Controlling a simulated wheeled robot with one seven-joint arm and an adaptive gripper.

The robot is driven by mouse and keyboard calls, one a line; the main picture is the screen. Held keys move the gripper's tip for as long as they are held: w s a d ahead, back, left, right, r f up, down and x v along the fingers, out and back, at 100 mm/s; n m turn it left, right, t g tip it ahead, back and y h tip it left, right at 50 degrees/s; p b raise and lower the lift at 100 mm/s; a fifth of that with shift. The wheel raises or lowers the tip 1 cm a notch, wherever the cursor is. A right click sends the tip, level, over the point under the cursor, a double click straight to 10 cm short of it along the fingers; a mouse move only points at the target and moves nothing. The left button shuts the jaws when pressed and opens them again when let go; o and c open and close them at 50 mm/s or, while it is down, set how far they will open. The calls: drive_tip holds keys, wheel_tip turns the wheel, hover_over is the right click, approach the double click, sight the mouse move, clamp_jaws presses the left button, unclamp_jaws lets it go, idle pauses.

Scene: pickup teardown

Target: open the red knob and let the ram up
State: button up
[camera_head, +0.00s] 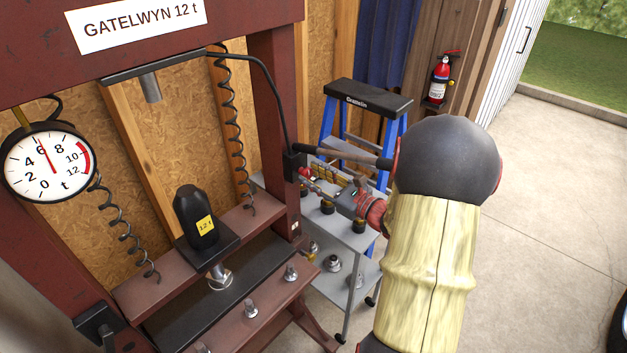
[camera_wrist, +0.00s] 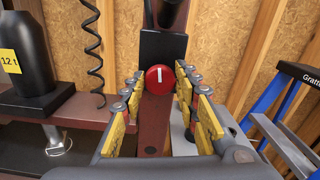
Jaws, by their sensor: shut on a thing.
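The red knob (camera_wrist: 160,79) with an upright white mark sits on a black block on the press post in the wrist view. In the head view it is a small red spot (camera_head: 304,172). My gripper (camera_wrist: 160,82) has its yellow-padded fingers on either side of the knob, shut on it. My gripper also shows in the head view (camera_head: 312,180). The black 12 t jack (camera_head: 195,218) stands on the press's cross beam, with a shiny metal ram (camera_head: 220,277) below it. The gauge (camera_head: 45,163) needle points near 6.
The red press frame (camera_head: 272,120) stands at left. A grey cart (camera_head: 350,238) with several small parts is behind my arm, beside a blue stepladder (camera_head: 368,105). A fire extinguisher (camera_head: 440,80) hangs on the back wall.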

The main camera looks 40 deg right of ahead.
drive_tip(key=n+b, duration=0.4)
drive_tip(key=b, duration=0.1)
drive_tip(key=shift+f, duration=0.3)
drive_tip(key=n+b, duration=0.5)
drive_tip(key=b, duration=0.2)
drive_tip(key=shift+a+f, duration=0.1)
drive_tip(key=shift+a, duration=0.05)
drive_tip(key=n+b, duration=0.2)
drive_tip(key=b, duration=0.2)
drive_tip(key=shift+n+b, duration=1.1)
drive_tip(key=shift+n, duration=0.3)
drive_tip(key=shift+r+n, duration=0.2)
drive_tip(key=shift+n, duration=0.1)
drive_tip(key=o, duration=1.1)
drive_tip(key=shift+o, duration=0.2)
drive_tip(key=shift+s, duration=0.1)
